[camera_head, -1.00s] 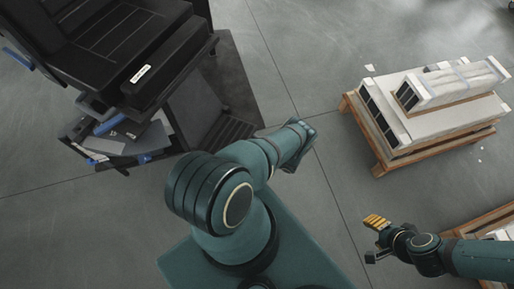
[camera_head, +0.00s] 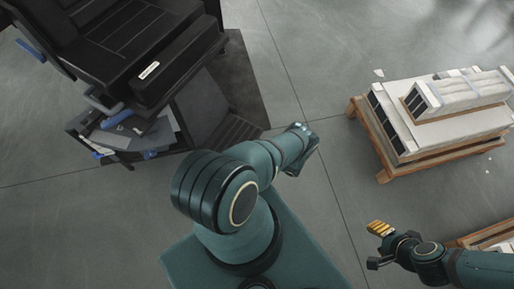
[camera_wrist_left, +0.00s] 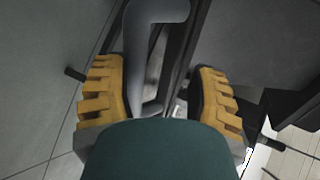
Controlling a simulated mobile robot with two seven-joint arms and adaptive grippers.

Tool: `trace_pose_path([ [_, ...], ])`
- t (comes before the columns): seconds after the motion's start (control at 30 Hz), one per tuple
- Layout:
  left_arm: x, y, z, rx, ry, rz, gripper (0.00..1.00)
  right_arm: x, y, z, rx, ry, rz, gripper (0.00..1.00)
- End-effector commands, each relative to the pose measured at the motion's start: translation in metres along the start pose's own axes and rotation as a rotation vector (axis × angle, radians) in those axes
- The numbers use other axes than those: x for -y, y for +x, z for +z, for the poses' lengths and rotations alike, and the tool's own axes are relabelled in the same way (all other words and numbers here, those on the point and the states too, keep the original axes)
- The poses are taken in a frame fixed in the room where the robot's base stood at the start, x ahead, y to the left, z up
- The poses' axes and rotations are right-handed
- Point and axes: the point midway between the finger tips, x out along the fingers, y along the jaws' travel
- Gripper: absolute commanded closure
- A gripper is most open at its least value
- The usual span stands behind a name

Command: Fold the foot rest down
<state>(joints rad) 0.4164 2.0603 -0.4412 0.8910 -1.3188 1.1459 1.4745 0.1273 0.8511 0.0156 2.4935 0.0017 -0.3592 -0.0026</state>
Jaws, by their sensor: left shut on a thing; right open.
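A black chair-like unit (camera_head: 130,45) with a dark seat fills the upper left of the head view. A dark flat panel (camera_head: 203,105) with a ridged lower plate (camera_head: 233,135) hangs at its front, low near the floor; this looks like the foot rest, but I cannot be sure. The part the bar belongs to cannot be told. My right gripper (camera_head: 377,246) is open and empty above bare floor, far from the unit.
A wooden pallet (camera_head: 382,140) with white boxed goods (camera_head: 445,125) stands at the right. A second pallet (camera_head: 490,232) shows at the lower right edge, partly behind my right arm. Bare grey floor (camera_head: 325,60) lies between the unit and the pallets.

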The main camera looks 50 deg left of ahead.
Motion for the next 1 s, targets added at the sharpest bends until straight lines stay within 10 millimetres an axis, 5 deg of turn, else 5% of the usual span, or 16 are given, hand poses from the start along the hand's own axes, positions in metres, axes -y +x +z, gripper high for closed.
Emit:
trace_pose_path([
  [0.23,0.0,-0.02,-0.002,-0.004,-0.001,0.001,0.48,0.0,0.0,0.0,0.0,0.0,0.0,0.5],
  [0.7,0.001,-0.106,-0.001,-0.001,-0.001,0.0,0.48,0.0,0.0,0.0,0.0,0.0,0.0,0.5],
  [1.0,0.001,-0.119,0.001,0.002,0.0,-0.001,0.48,0.0,0.0,0.0,0.0,0.0,0.0,0.5],
])
